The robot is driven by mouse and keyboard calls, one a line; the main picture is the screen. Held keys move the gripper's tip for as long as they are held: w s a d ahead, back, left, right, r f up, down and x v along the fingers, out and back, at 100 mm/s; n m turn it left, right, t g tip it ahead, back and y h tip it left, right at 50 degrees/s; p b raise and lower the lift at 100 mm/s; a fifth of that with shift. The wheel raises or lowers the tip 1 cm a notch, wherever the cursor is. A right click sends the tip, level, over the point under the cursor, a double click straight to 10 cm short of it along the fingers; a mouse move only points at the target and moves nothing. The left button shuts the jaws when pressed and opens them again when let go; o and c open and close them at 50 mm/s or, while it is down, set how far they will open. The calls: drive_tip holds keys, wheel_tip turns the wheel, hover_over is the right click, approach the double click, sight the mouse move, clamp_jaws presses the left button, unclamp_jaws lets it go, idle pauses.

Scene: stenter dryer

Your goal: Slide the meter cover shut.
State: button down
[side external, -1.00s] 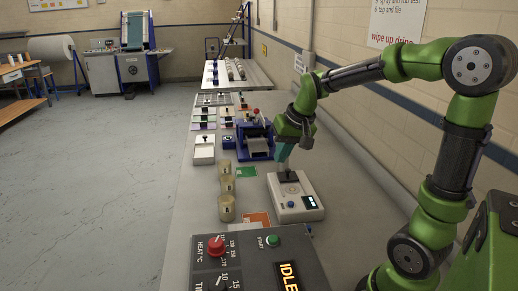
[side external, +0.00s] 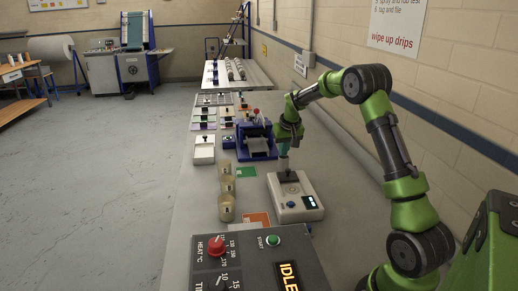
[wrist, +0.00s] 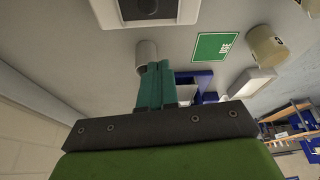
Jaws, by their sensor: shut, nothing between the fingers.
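The meter (side external: 287,209) is a white box on the bench, with a small dark display, a blue button and a round grey mark on top. In the wrist view the meter (wrist: 106,12) is cut off by the top edge and shows a dark window. I cannot clearly make out which part is the cover or how far it is open. My gripper (side external: 283,153) points down at the meter's far end, its teal fingers shut and empty. In the wrist view the fingertips (wrist: 157,67) are beside a short pale cylinder (wrist: 147,52); contact is unclear.
A control panel (side external: 250,257) is in front. The wall is on the right.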

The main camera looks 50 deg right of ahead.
wheel_tip(320, 180, down, 3)
drive_tip(key=shift+w+r, duration=0.1)
drive_tip(key=shift+s+a+f, duration=0.15)
drive_tip(key=shift+s+a, duration=0.3)
drive_tip(key=shift+s, duration=0.2)
drive_tip(key=shift+s+a+f, duration=0.15)
drive_tip(key=shift+s+a, duration=0.3)
drive_tip(key=shift+s, duration=0.2)
hover_over(291, 189)
drive_tip(key=shift+w+d, duration=0.45)
drive_tip(key=shift+s+a+f, duration=0.1)
drive_tip(key=shift+s+a, duration=0.35)
drive_tip(key=shift+s, duration=0.05)
drive_tip(key=shift+w, duration=0.1)
